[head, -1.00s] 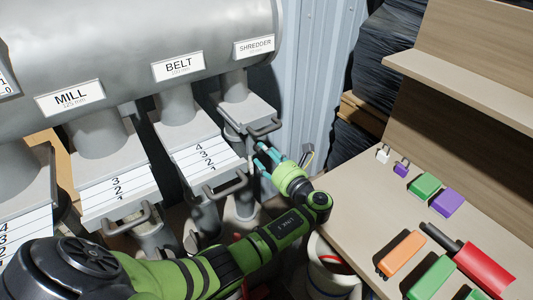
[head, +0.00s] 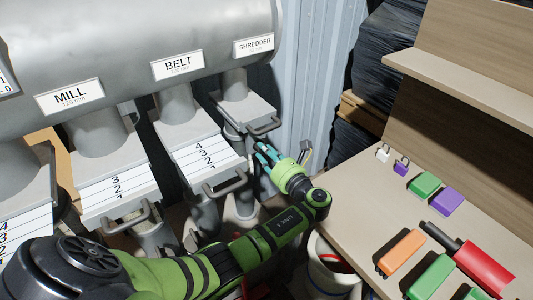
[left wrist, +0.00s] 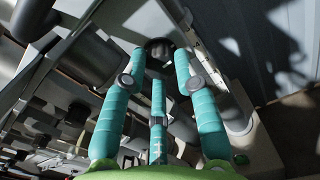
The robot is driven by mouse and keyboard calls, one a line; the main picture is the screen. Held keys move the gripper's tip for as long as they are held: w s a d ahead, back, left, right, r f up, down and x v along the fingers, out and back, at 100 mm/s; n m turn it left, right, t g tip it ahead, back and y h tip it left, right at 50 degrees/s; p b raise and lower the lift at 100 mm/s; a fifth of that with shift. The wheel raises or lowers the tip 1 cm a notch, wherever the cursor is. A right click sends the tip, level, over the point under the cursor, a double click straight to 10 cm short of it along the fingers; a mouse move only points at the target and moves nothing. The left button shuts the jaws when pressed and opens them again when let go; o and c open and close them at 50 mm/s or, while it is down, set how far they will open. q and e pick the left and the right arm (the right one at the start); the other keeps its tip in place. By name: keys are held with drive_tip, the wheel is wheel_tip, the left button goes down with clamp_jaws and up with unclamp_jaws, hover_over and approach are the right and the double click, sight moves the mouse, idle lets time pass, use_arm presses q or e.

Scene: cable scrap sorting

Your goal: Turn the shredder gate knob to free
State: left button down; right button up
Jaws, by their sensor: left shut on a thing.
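The shredder gate (head: 248,108) is a grey slide housing at the right end of the row, under the SHREDDER label (head: 254,46). A grey pull handle (head: 266,127) sticks out of its front. My left gripper (head: 263,153), green with teal fingers, is just below that handle. In the left wrist view the teal fingers (left wrist: 160,56) close around a small dark round knob (left wrist: 160,46), shut on it. The fingers hide the knob in the head view, and I cannot read its turned position. My right gripper is out of view.
The BELT gate (head: 205,160) and MILL gate (head: 115,190) stand to the left. A white bucket (head: 325,268) stands below the arm. A corrugated wall (head: 310,80) is behind.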

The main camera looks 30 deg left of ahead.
use_arm(q)
drive_tip(key=n, duration=0.2)
drive_tip(key=f+n+b, duration=0.1)
drive_tip(key=n, duration=0.1)
drive_tip(key=shift+s+d, duration=0.1)
drive_tip(key=n+b, duration=0.2)
drive_tip(key=n, duration=0.2)
drive_tip(key=shift+n, duration=0.3)
drive_tip(key=n+b, duration=0.4)
drive_tip(key=n, duration=0.1)
drive_tip(key=n+b, duration=0.2)
drive_tip(key=n, duration=0.1)
drive_tip(key=shift+r+b, duration=0.25)
drive_tip(key=shift+b, duration=0.05)
drive_tip(key=shift+n, duration=0.3)
drive_tip(key=shift+w+r, duration=0.1)
drive_tip(key=shift+w, duration=0.1)
drive_tip(key=c, duration=0.9)
unclamp_jaws()
drive_tip(key=shift+c, duration=0.2)
drive_tip(key=shift+w+d, duration=0.1)
drive_tip(key=shift+w, duration=0.05)
